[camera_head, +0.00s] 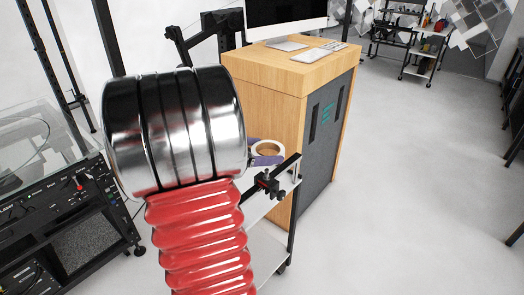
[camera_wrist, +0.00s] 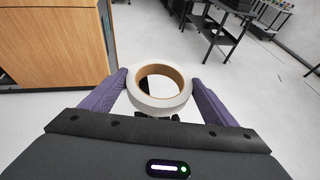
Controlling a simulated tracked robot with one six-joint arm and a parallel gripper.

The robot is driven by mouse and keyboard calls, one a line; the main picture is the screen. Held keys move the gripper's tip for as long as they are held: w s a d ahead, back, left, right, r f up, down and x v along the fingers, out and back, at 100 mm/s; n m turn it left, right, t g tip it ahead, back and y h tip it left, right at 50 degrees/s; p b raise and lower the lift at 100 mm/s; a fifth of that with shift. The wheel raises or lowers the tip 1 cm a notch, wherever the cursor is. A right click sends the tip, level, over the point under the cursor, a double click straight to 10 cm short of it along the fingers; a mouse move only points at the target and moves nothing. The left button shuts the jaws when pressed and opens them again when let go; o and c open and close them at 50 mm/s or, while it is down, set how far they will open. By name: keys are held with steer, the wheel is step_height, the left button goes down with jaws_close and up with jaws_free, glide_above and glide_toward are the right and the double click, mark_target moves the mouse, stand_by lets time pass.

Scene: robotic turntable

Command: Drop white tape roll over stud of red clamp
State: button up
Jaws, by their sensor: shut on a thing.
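The white tape roll (camera_wrist: 158,105) has a brown cardboard core and lies flat, its opening upward, between the two purple fingers of my gripper (camera_wrist: 158,80). The gripper is shut on its outer sides. In the head view the roll (camera_head: 272,143) is partly hidden by a purple finger. A black clamp (camera_head: 268,182) sits on a dark rail, below and close to the roll. Dark parts show through the roll's hole and just under its front edge in the wrist view. I cannot make out a red clamp or its stud for sure, nor whether the roll touches anything below.
The clamp's rail runs along a light cart shelf (camera_head: 258,207). A wooden cabinet (camera_head: 281,90) with a monitor (camera_head: 283,14) stands behind. Black electronic equipment (camera_head: 75,225) is at the left. The floor on the right is open. A close foreground part blocks much of the head view's left.

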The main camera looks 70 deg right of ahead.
mark_target(262, 181)
steer(key=shift+f, duration=0.2)
steer(key=shift+f, duration=4)
steer(key=o, duration=1.1)
steer(key=shift+a, duration=0.1)
steer(key=v, duration=1.3)
steer(key=shift+w+a, duration=0.25)
steer(key=shift+a, duration=0.05)
